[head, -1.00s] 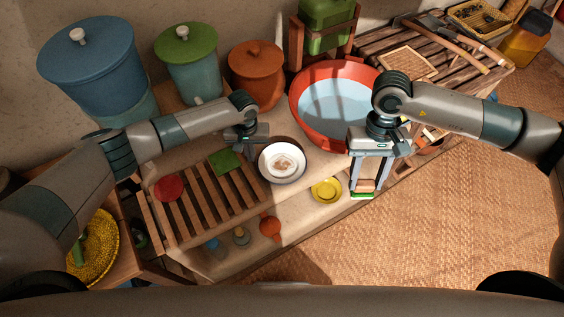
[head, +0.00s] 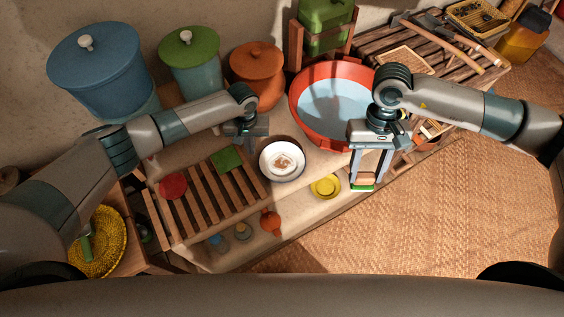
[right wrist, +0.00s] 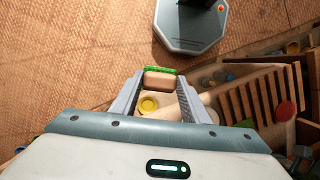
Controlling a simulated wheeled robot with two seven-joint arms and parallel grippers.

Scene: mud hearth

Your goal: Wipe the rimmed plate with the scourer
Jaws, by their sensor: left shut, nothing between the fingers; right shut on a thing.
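The rimmed plate (head: 268,173), pale with a dark rim and brown marks in its middle, lies to the right of the slatted rack. My left gripper (head: 254,144) is shut and empty, close to the plate's upper left edge; whether it touches the rim I cannot tell. My right gripper (head: 365,172) is shut on the scourer (head: 363,181), a tan block with a green face, held to the right of the plate and apart from it. In the right wrist view the scourer (right wrist: 160,79) sits between the fingertips, green side outward.
A red basin (head: 310,127) of water stands behind the right gripper. A yellow dish (head: 325,186) lies between plate and scourer. The slatted rack (head: 205,207) carries a red disc (head: 173,186) and a green square (head: 227,160). Lidded pots (head: 190,65) line the wall.

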